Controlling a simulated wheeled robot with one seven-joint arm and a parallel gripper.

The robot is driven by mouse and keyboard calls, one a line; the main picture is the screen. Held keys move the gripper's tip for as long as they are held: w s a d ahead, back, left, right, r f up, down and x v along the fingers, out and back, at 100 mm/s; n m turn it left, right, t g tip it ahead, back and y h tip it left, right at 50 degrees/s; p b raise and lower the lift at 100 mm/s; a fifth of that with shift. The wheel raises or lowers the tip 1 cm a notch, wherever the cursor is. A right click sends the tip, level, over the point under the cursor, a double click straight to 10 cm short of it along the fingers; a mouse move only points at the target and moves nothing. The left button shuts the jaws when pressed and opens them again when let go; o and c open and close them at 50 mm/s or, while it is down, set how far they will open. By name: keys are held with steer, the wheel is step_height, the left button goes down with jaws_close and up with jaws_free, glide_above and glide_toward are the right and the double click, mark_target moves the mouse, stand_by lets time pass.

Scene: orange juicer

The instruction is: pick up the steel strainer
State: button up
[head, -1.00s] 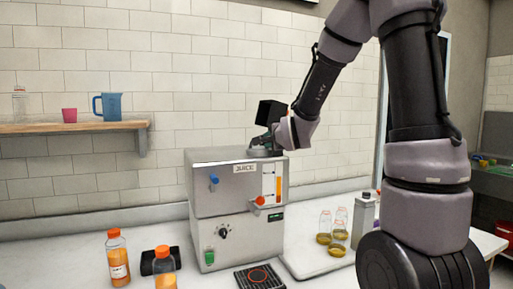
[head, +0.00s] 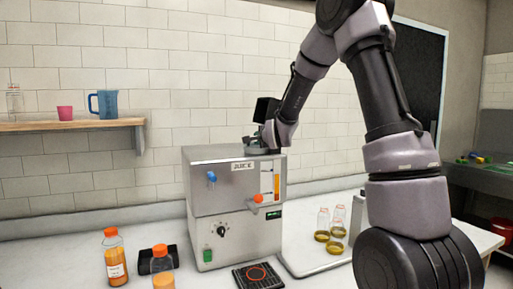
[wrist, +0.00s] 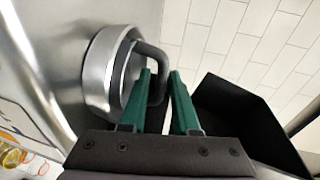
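The steel strainer (wrist: 100,72) shows in the wrist view as a round, shiny metal ring with a dark looped handle (wrist: 158,62). It sits on top of the metal juicer (head: 234,215). My gripper (wrist: 160,75) has two green fingers, spread apart at the handle. The handle's near end lies between them, with a visible gap beside the right finger. I cannot tell whether the left finger touches it. In the head view my gripper (head: 257,141) is low over the juicer's top, and the strainer there is small and partly hidden.
A black box-shaped part (wrist: 235,112) stands close right of my fingers. Orange-capped bottles (head: 115,257) stand left of the juicer, with glass jars (head: 322,222) at its right.

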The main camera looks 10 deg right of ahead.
jaws_close()
